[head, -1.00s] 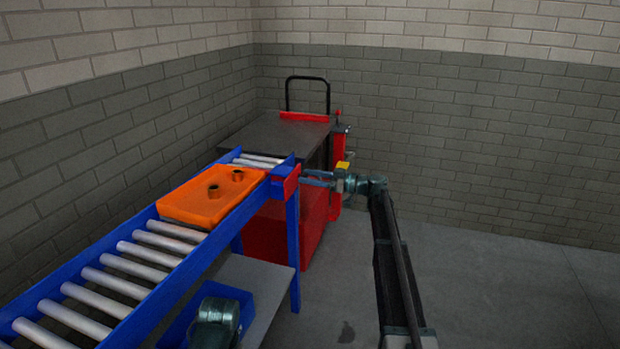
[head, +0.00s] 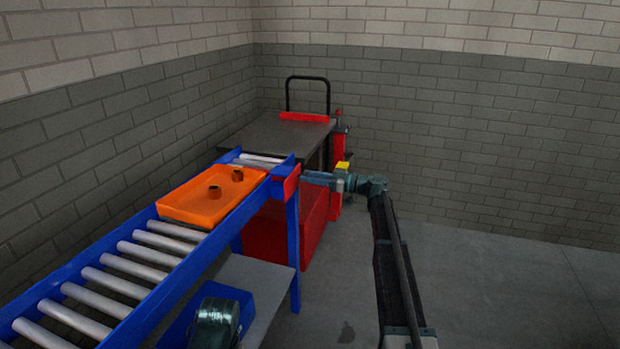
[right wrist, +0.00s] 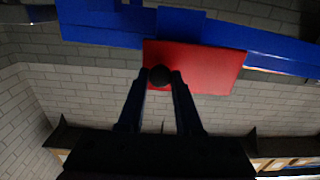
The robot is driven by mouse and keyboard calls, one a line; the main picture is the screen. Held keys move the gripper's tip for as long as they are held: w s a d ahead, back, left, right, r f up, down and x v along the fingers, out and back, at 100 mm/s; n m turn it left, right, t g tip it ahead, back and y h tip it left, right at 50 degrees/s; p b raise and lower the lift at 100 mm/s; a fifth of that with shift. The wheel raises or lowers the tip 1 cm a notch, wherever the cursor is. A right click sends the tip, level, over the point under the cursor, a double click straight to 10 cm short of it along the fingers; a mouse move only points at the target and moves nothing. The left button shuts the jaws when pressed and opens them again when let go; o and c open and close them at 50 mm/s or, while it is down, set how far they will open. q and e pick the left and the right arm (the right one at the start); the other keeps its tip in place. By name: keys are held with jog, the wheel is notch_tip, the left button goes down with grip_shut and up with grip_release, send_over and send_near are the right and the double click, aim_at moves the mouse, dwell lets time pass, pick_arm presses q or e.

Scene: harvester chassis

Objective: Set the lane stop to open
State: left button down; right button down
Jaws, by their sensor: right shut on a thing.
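The lane stop shows as a red plate (head: 291,182) at the far right side of the blue roller lane (head: 251,204). In the right wrist view the red plate (right wrist: 212,68) carries a round black knob (right wrist: 159,75). My right gripper (head: 304,177) reaches in from the right. In the right wrist view its fingertips (right wrist: 160,79) are shut on the black knob, which they partly hide. An orange tray (head: 188,207) with two small dark round parts sits on the rollers just before the stop.
Past the lane's far end stands a red cart (head: 270,237) with a dark top (head: 283,136) and a black handle. A blue bin (head: 243,300) sits on a grey shelf (head: 262,283) under the lane. The floor at right is clear.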

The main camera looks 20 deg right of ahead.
dwell(0.8)
jog(key=v, duration=1)
jog(key=shift+s+d, duration=0.2)
jog(key=shift+d, duration=0.05)
jog(key=c, duration=0.7)
grip_release()
jog(key=shift+o, duration=0.2)
jog(key=v, duration=1.4)
jog(key=shift+a, duration=0.1)
